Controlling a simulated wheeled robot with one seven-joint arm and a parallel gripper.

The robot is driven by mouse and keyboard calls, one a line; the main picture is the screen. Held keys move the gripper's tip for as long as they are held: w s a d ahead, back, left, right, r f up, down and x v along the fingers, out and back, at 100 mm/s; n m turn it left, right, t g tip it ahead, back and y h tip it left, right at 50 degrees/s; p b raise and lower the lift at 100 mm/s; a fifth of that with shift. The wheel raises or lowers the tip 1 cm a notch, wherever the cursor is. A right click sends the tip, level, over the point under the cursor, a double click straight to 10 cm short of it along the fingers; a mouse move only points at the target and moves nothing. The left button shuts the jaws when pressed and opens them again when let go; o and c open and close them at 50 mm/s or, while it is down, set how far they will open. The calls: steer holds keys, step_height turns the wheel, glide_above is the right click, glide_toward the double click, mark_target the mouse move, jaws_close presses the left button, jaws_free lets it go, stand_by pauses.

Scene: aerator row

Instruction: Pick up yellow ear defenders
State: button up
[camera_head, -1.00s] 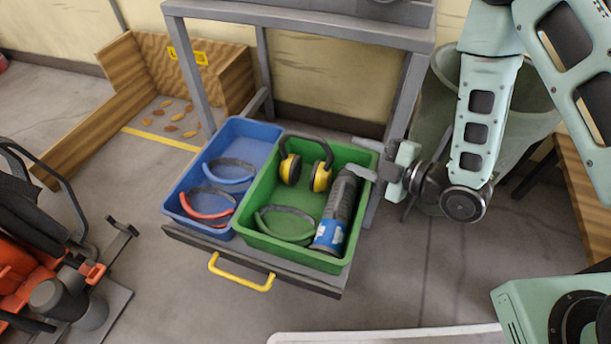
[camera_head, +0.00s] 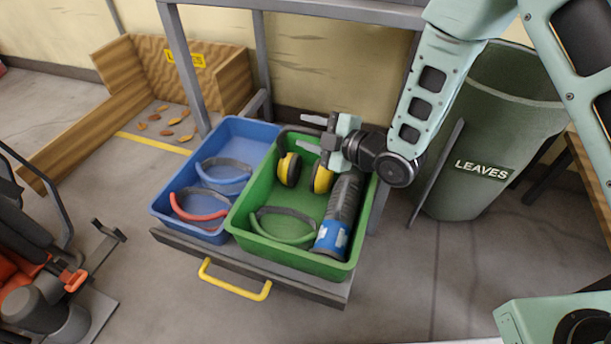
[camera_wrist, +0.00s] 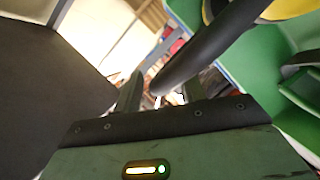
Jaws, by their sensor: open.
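The yellow ear defenders (camera_head: 290,169) stand at the back of the green tray (camera_head: 248,222), their two yellow-and-black cups showing. My gripper hides much of their black headband in the head view. My gripper (camera_head: 311,133) is open above the headband, pointing left. In the wrist view the black headband (camera_wrist: 205,45) runs diagonally close to my open fingers (camera_wrist: 158,92), and part of a yellow cup (camera_wrist: 290,8) shows at the top right. I cannot tell whether the band lies fully between the fingers or touches them.
A dark bottle with a blue label (camera_head: 332,240) and a green-banded item (camera_head: 282,238) share the green tray. A blue tray (camera_head: 160,200) beside it holds red and blue banded items. A grey frame (camera_head: 300,8) stands behind; a LEAVES bin (camera_head: 465,195) stands right.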

steer(key=shift+w+a, duration=0.15)
jaws_close()
steer(key=shift+r, duration=0.1)
